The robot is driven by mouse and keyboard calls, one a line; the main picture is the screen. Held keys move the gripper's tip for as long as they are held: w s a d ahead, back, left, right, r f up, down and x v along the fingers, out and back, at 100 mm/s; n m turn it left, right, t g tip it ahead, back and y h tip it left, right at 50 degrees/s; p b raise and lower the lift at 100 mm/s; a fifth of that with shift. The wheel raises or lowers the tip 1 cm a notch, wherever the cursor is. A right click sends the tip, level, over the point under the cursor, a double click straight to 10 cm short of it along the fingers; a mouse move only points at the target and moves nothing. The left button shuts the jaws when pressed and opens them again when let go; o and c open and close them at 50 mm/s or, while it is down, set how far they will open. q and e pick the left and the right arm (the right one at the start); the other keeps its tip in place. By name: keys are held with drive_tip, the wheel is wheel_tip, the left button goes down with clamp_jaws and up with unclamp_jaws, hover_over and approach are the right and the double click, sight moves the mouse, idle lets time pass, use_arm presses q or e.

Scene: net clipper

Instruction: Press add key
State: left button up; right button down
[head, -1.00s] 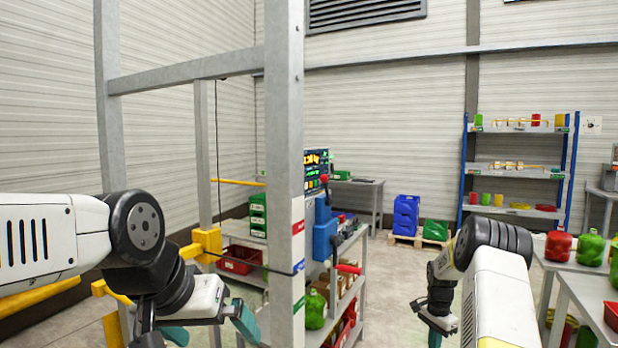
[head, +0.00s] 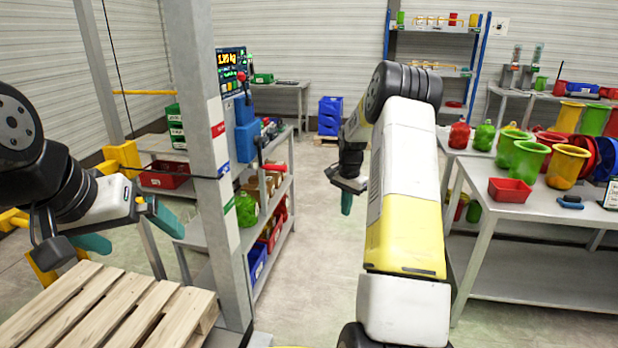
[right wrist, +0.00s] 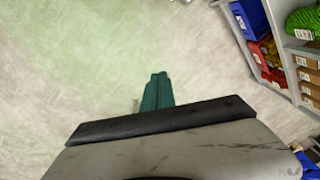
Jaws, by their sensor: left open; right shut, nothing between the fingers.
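A dark panel with a lit display and rows of small lit keys (head: 231,72) is mounted beside a grey steel post at the left of the head view. The display reads a yellow figure in kg; the add key cannot be made out at this size. My right gripper (head: 346,204) hangs over open floor, right of the panel and apart from it. Its green fingers (right wrist: 157,92) are shut with nothing between them in the right wrist view. My left gripper (head: 130,230) is open and empty at the left, in front of the post.
The grey post (head: 215,160) stands between my left gripper and the shelves. A wooden pallet (head: 105,310) is at lower left. A blue box with a red lever (head: 246,125) is below the panel. A table (head: 510,205) with a red bin (head: 509,191) is at right. The central floor is clear.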

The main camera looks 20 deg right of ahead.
drive_tip(key=s+a+r+n+t, duration=0.1)
drive_tip(key=s+a+r+n, duration=0.2)
drive_tip(key=s+a+r, duration=0.5)
drive_tip(key=s+a+r+n+t, duration=0.2)
drive_tip(key=s+a+r, duration=0.15)
drive_tip(key=r, duration=0.85)
drive_tip(key=s+a+r+n+t+y, duration=0.1)
drive_tip(key=s+a+r+n, duration=0.1)
drive_tip(key=s, duration=0.9)
drive_tip(key=s+a+r+n+t+y, duration=0.1)
drive_tip(key=s+a+n, duration=0.4)
drive_tip(key=s, duration=0.6)
drive_tip(key=shift+s+a+r, duration=0.35)
drive_tip(key=shift+a+r, duration=0.2)
drive_tip(key=shift+a, duration=0.45)
